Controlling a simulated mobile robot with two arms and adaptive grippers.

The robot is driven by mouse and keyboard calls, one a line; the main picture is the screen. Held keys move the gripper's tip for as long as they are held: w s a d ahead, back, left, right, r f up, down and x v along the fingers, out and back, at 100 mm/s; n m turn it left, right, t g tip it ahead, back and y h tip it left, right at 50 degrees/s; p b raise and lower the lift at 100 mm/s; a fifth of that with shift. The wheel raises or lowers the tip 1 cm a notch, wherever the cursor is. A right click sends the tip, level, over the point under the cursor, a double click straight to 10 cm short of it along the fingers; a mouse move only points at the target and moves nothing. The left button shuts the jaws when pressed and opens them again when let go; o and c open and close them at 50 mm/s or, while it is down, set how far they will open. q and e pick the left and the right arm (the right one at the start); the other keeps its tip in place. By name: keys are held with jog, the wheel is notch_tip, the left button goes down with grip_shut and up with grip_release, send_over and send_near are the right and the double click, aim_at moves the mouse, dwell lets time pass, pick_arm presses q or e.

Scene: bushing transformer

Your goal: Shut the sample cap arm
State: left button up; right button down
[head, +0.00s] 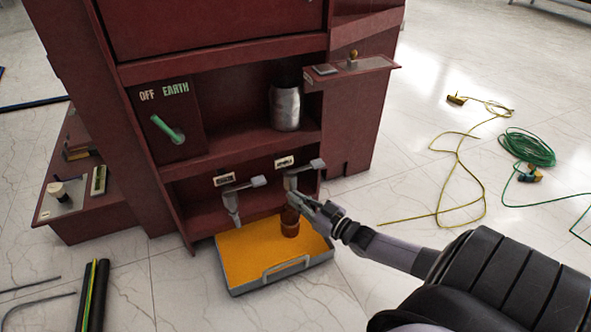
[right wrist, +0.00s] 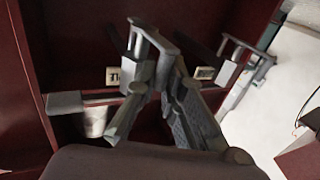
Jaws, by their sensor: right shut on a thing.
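Two grey sampling taps stand side by side under small labels on the dark red cabinet: the left tap (head: 234,203) and the right tap (head: 291,181). My right gripper (head: 294,197) is at the lower part of the right tap, just above an amber bottle (head: 289,222). In the right wrist view, its fingers (right wrist: 158,92) are closed together on a grey metal piece, which I take to be the sample cap arm (right wrist: 153,36). The fingers hide where they meet it, so its exact angle is unclear. My left gripper is not in view.
An orange-lined tray (head: 252,262) with a grey handle holds the bottle below the taps. A grey can (head: 285,107) stands on the shelf above. A green OFF/EARTH lever (head: 168,130) is at the left. Cables (head: 527,148) lie on the floor at the right.

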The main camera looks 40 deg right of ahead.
jog(key=shift+d, duration=0.2)
jog(key=c, duration=1.7)
grip_release()
jog(key=shift+a, duration=0.1)
jog(key=shift+s, duration=0.1)
jog(key=s, duration=0.4)
jog(key=s+d, duration=0.1)
jog(key=s, duration=0.6)
jog(key=shift+s+d, duration=0.3)
jog(key=shift+d, duration=0.1)
